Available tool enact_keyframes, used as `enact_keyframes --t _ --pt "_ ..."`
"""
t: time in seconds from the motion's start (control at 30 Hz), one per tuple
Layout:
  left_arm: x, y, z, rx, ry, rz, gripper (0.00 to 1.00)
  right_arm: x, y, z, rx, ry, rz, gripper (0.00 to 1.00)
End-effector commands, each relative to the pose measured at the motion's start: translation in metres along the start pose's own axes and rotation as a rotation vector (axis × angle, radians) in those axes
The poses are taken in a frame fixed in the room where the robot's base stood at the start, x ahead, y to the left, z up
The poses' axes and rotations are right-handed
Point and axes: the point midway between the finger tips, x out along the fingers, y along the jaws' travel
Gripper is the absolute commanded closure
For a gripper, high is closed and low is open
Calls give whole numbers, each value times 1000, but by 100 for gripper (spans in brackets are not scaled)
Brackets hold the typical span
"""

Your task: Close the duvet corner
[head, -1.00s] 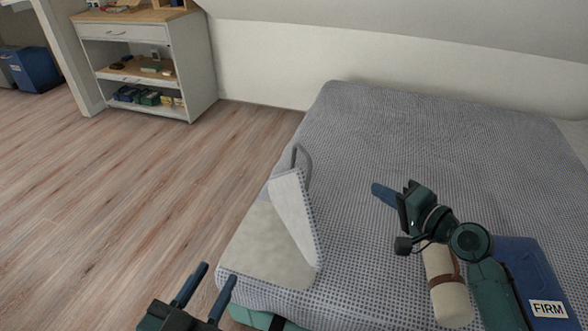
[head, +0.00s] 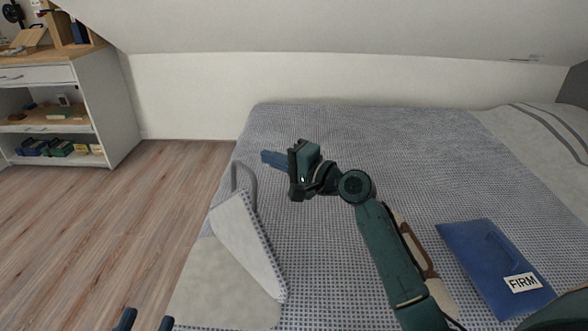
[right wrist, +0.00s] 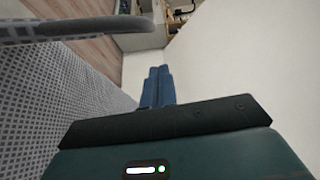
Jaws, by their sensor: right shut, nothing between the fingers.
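The duvet corner (head: 240,225) is folded back as a pale flap on the bed's left side, standing partly raised. A patch of light sheet (head: 215,290) shows beside it. A grey loop (head: 243,178) rises at the flap's far end; in the right wrist view a grey bar, probably that loop (right wrist: 80,30), crosses the upper left. My right gripper (head: 268,158) is shut and empty, above the bed just right of the loop; its blue fingers are together in the right wrist view (right wrist: 158,85). My left gripper (head: 147,321) shows only two separated fingertips at the bottom edge.
A blue case labelled FIRM (head: 475,255) lies on the bed at right. A cream roll with a brown strap (head: 415,240) is partly hidden behind my right arm. A pillow (head: 535,130) is at the far right. A white shelf unit (head: 100,110) stands left; the floor between is clear.

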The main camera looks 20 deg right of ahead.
Motion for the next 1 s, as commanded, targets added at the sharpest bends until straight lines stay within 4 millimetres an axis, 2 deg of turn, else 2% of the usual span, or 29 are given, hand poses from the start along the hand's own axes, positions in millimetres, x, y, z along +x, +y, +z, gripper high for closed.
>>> enact_keyframes --t 0.03,0.2,0.77,1.0 --pt "0 0 1 -2 1 1 64 1 2 11 3 -3 -1 100" --pt "0 0 2 -9 3 1 64 5 2 28 3 -2 1 100" --pt "1 0 -5 -9 9 2 64 6 0 34 -7 0 5 100" --pt "4 -2 -16 37 1 1 64 10 -9 50 -85 -2 26 100"
